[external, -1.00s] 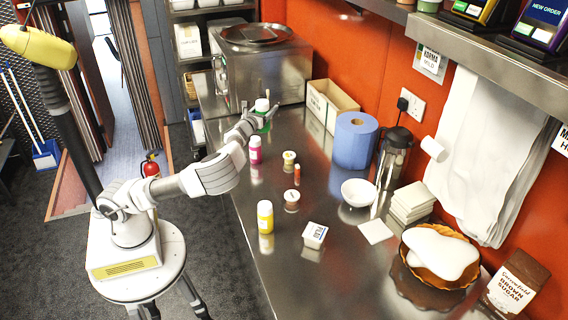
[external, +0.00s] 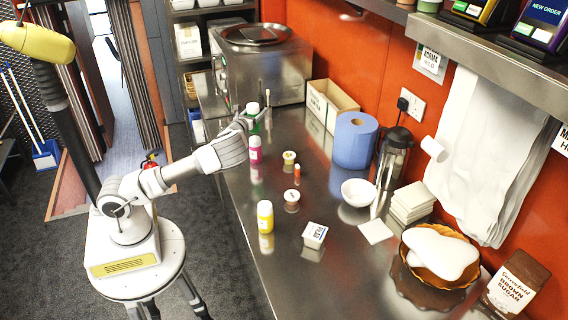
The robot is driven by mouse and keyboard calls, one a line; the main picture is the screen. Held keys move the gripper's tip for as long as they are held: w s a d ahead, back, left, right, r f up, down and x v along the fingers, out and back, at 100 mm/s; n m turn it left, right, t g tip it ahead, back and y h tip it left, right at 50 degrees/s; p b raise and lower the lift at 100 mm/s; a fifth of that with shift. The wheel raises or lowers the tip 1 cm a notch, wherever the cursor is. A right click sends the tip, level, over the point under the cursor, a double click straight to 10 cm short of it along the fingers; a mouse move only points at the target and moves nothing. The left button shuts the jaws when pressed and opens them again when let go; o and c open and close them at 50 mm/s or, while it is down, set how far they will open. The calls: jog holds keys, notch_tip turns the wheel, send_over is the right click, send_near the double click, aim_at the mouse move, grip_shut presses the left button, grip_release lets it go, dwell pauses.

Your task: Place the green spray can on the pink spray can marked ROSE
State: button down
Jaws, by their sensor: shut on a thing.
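The green spray can (external: 255,124) with a white cap is held upright by my gripper (external: 252,117). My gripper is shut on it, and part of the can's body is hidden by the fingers. The pink spray can (external: 255,155) with a white cap stands upright on the steel counter, just below the green can in the picture. The two cans appear apart, with a small gap between them in this view. The lettering on the pink can is too small to read.
A yellow can (external: 265,216), small tubs (external: 289,157), a red tube (external: 297,171) and a white bowl (external: 358,192) stand on the counter (external: 235,195). A blue roll (external: 355,140) and an open box (external: 331,104) are farther right.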

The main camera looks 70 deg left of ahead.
jog(key=shift+f, duration=1.9)
jog(key=shift+f, duration=0.2)
grip_release()
jog(key=shift+r, duration=0.1)
jog(key=shift+r, duration=0.15)
jog(key=shift+s+d, duration=0.2)
jog(key=shift+d, duration=0.05)
jog(key=b+v, duration=0.1)
jog(key=v, duration=1)
jog(key=shift+s+d, duration=0.15)
